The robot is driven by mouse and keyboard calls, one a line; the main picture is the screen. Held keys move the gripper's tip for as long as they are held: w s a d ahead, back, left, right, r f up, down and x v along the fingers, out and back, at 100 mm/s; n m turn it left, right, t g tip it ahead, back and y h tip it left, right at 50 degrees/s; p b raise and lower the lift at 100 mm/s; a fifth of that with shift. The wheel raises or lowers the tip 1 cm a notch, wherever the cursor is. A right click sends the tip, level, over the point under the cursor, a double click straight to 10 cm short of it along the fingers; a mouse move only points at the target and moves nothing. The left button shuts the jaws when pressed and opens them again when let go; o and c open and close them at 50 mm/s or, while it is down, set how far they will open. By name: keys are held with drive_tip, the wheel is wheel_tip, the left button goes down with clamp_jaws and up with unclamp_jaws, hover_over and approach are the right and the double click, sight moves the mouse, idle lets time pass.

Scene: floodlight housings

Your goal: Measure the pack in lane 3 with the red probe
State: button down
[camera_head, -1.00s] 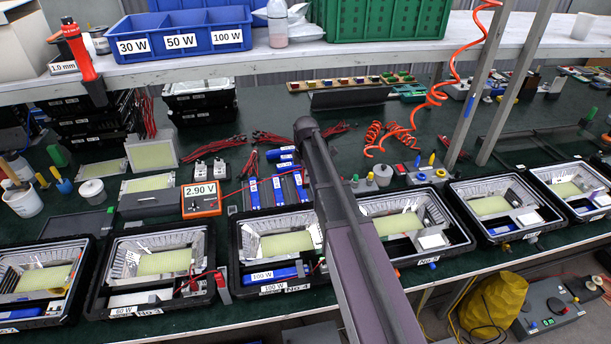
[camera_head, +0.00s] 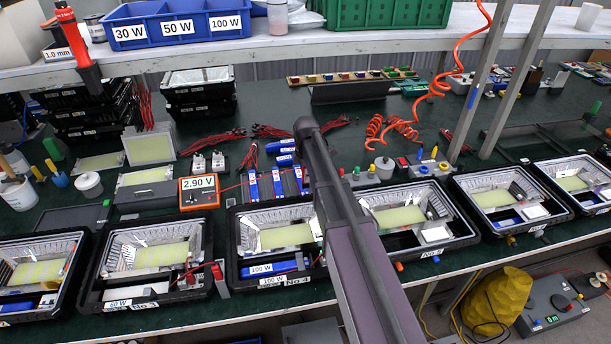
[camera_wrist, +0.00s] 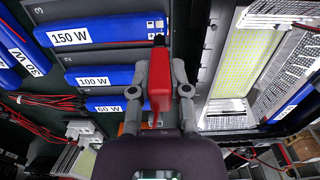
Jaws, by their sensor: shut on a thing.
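My gripper (camera_wrist: 160,84) is shut on the red probe (camera_wrist: 160,70) in the wrist view. The probe's dark end is by the right end of the blue 150 W pack (camera_wrist: 110,33); I cannot tell whether they touch. A "3" is marked on the dark rack (camera_wrist: 75,8) beside that pack, and a "2" beside the 100 W pack (camera_wrist: 100,78). A 60 W pack (camera_wrist: 105,104) lies below. In the head view several blue packs (camera_head: 277,184) stand in the rack. The orange meter (camera_head: 199,200) reads 2.90 V. My arm hides the gripper there.
Black floodlight housings line the front edge, including No 4 (camera_head: 240,270) by my arm. In the wrist view a housing with a yellow panel (camera_wrist: 245,60) is close on the right. Red leads (camera_wrist: 50,103) lie left of the rack. Blue bins (camera_head: 180,27) stand on the shelf.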

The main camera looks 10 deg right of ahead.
drive_tip(key=shift+f+b, duration=0.75)
drive_tip(key=shift+f, duration=0.35)
drive_tip(key=shift+f+b, duration=0.6)
drive_tip(key=shift+b, duration=0.1)
idle(2.8)
drive_tip(key=shift+r, duration=0.1)
drive_tip(key=shift+r+p, duration=3.4)
drive_tip(key=shift+p, duration=0.15)
drive_tip(key=shift+r, duration=0.1)
